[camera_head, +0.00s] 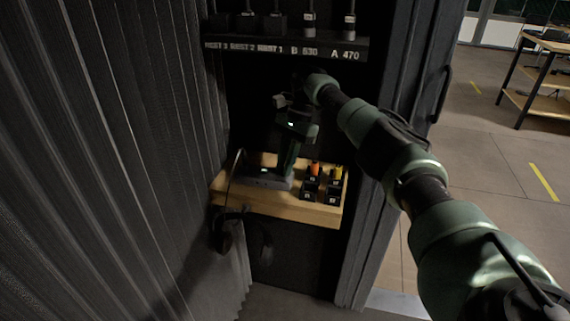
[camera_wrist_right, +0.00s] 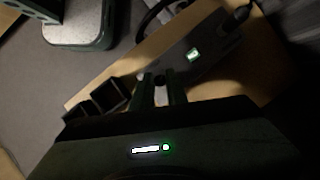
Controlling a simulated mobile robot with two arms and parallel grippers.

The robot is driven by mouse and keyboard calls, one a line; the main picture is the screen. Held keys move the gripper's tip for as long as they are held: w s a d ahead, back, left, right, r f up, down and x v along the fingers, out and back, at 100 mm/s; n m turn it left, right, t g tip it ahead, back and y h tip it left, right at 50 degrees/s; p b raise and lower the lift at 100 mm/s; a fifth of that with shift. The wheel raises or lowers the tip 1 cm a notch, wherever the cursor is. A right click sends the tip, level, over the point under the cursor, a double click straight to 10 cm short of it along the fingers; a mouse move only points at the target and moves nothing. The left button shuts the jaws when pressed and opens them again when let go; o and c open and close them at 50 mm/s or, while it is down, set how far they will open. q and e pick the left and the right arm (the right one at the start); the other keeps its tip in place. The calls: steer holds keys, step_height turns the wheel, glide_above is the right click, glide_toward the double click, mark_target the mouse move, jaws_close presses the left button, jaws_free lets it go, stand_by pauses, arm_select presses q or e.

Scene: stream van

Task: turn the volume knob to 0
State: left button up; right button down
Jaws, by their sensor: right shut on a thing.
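A dark box (camera_head: 258,181) with a small lit green display sits on the wooden ledge. It also shows in the right wrist view (camera_wrist_right: 212,52), with its display too small to read. In the head view the right gripper (camera_head: 287,171) reaches down to the box and hides the knob. The knob's setting cannot be read. My left gripper is not in view.
Black holders (camera_head: 333,189) with orange and yellow items stand right of the box on the ledge (camera_head: 285,209). Dark headphones (camera_head: 224,236) hang at its front. A labelled shelf (camera_head: 285,47) is above. A ribbed dark wall (camera_head: 120,150) closes the left; open floor lies right.

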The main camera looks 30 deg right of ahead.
steer(key=c, duration=1.4)
jaws_free()
